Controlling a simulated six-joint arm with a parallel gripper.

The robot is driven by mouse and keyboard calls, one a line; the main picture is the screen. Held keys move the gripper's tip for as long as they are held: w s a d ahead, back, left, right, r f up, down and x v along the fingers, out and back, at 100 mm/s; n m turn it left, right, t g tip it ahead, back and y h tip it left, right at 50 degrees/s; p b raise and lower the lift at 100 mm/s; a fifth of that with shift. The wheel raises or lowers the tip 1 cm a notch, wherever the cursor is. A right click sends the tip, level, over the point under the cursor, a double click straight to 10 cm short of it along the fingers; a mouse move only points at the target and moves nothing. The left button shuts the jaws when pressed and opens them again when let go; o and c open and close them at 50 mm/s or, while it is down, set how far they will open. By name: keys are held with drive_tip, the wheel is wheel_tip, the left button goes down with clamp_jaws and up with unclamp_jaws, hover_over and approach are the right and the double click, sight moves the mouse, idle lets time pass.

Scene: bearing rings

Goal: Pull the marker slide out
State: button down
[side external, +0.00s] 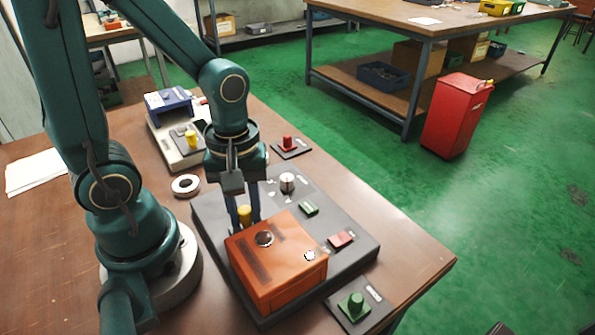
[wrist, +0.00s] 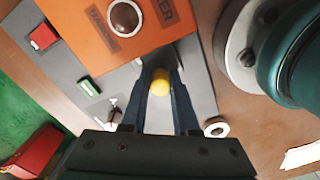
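The marker slide shows as a yellow knob (side external: 245,214) beside the orange box (side external: 278,253), on the side toward my gripper. In the wrist view the yellow knob (wrist: 160,85) lies between my two fingers, near the box's lettered top (wrist: 140,28). My gripper (side external: 243,212) points down over the dark grey base plate (side external: 330,222), one finger on each side of the knob. The fingers look close against it, with no clear gap. The rest of the slide is hidden by the box and the fingers.
The plate also bears a silver knob (side external: 287,182), a green block (side external: 308,208) and a red block (side external: 341,239). A white ring (side external: 186,185) lies left of the plate. A blue-and-white device (side external: 172,128) stands behind. A green-knobbed unit (side external: 355,306) is at front right.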

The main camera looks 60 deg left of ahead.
drive_tip(key=shift+w+a, duration=0.1)
drive_tip(key=shift+a, duration=5.8)
drive_tip(key=c, duration=0.8)
unclamp_jaws()
drive_tip(key=shift+d, duration=0.1)
drive_tip(key=shift+c, duration=0.2)
drive_tip(key=shift+r, duration=0.1)
wheel_tip(320, 180, up, 7)
